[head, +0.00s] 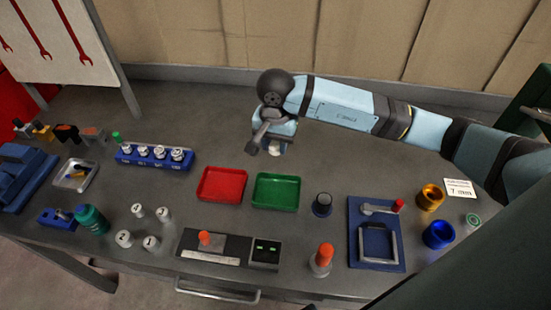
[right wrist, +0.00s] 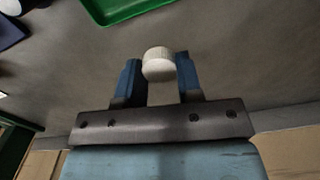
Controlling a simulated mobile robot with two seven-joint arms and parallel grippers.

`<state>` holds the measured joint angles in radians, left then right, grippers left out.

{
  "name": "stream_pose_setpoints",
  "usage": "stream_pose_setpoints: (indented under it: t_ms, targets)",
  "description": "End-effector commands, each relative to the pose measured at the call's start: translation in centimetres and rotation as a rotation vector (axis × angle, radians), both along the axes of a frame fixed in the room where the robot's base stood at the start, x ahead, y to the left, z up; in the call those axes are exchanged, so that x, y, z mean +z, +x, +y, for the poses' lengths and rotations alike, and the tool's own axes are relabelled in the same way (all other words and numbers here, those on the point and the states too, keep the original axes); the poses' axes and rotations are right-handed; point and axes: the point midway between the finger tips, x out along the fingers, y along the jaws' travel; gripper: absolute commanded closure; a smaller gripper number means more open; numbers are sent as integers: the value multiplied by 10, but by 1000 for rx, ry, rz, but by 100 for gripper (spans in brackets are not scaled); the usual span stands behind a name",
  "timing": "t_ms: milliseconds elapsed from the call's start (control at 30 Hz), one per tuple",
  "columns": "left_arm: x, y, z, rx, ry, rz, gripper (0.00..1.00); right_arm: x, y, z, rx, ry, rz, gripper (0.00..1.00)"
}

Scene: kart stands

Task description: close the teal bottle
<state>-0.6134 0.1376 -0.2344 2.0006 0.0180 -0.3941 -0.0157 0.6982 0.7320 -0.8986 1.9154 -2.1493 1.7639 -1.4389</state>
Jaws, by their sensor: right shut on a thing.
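My right gripper (head: 273,147) is above the back middle of the bench, behind the green tray and far to the right of the bottle. In the right wrist view, the right gripper (right wrist: 158,75) is shut on a white round cap (right wrist: 158,61) with a ridged side, held between the blue fingertips. My left gripper is not in view.
A red tray (head: 222,184) and a green tray (head: 276,191) lie mid-bench. A blue rack (head: 150,161) holds several white-topped vials. Several white numbered pieces (head: 139,211) stand right of the bottle. The bench behind the trays is mostly clear.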

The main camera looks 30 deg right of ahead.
Motion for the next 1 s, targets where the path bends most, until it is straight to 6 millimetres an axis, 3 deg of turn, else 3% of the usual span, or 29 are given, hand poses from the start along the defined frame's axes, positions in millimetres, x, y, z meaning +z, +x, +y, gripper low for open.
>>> stream_pose_setpoints:
  t_ms: [200,400,600,967,1000]
  targets:
    - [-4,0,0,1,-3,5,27,63,1,0,1,-1,-6,88]
    - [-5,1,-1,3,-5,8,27,100,1,0,1,0,-3,88]
    - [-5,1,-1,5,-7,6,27,116,0,0,1,-1,-1,88]
    - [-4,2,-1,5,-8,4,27,118,0,0,0,-1,1,88]
    - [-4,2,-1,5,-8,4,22,118,0,0,0,-1,1,88]
